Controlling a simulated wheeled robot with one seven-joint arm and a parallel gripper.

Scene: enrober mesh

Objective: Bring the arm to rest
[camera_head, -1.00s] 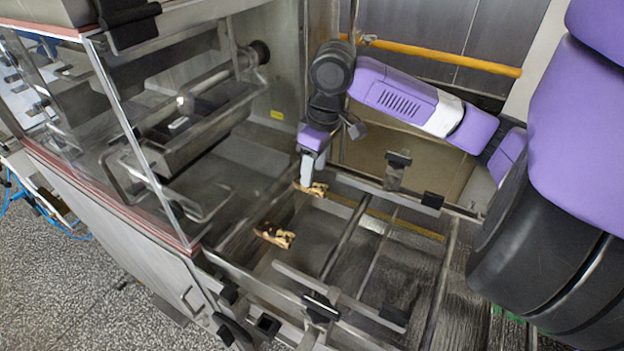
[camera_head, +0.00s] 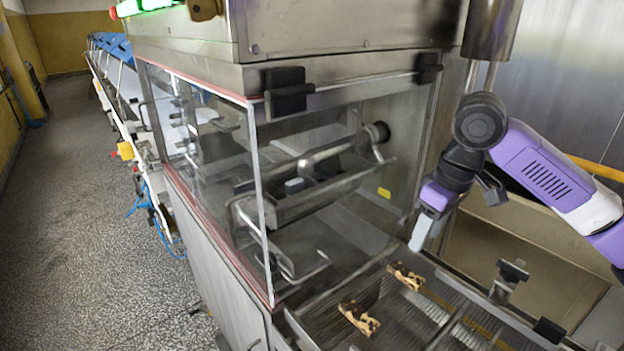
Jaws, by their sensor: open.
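My gripper (camera_head: 423,232) points down at the right of the head view, at the end of my purple and black arm. It is open, with nothing seen in it; only one pale finger shows clearly. Just below its tip, a brown and cream chocolate-coated piece (camera_head: 405,276) lies on the mesh belt (camera_head: 428,306). A gap shows between finger and piece in the picture. A second such piece (camera_head: 358,318) lies nearer on the belt, to the lower left.
The enrober's clear side panel (camera_head: 210,165) and steel housing (camera_head: 185,48) stand left of my arm. A metal trough (camera_head: 315,195) sits inside. A black clamp (camera_head: 513,270) stands at the belt's right side. Open speckled floor (camera_head: 85,200) lies at far left.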

